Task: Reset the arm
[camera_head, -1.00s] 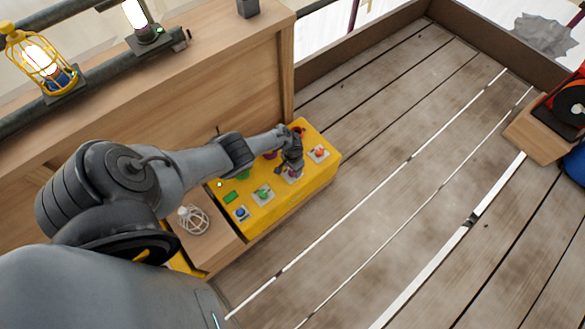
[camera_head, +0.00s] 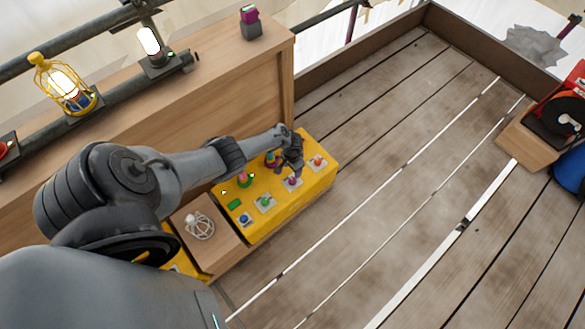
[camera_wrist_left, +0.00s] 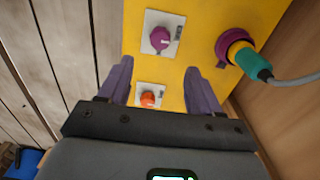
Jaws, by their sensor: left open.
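My left gripper (camera_head: 288,166) hangs over the far end of the yellow control panel (camera_head: 318,183), its arm reaching in from the left. In the left wrist view, my left gripper (camera_wrist_left: 158,80) has its two fingers spread wide with nothing between the tips. An orange knob (camera_wrist_left: 148,99) on a white plate shows between and below the fingers, and a purple knob (camera_wrist_left: 163,38) lies beyond them. The orange knob also shows in the head view (camera_head: 318,161), as does the purple knob (camera_head: 292,181). My right gripper is out of view.
A plug (camera_wrist_left: 246,58) with a grey cable sits in a purple socket beside the gripper. A green knob (camera_head: 265,201), a blue knob (camera_head: 245,219) and a white wire cage (camera_head: 199,225) stand nearer. A wooden wall (camera_head: 215,100) stands behind. The plank floor is open to the right.

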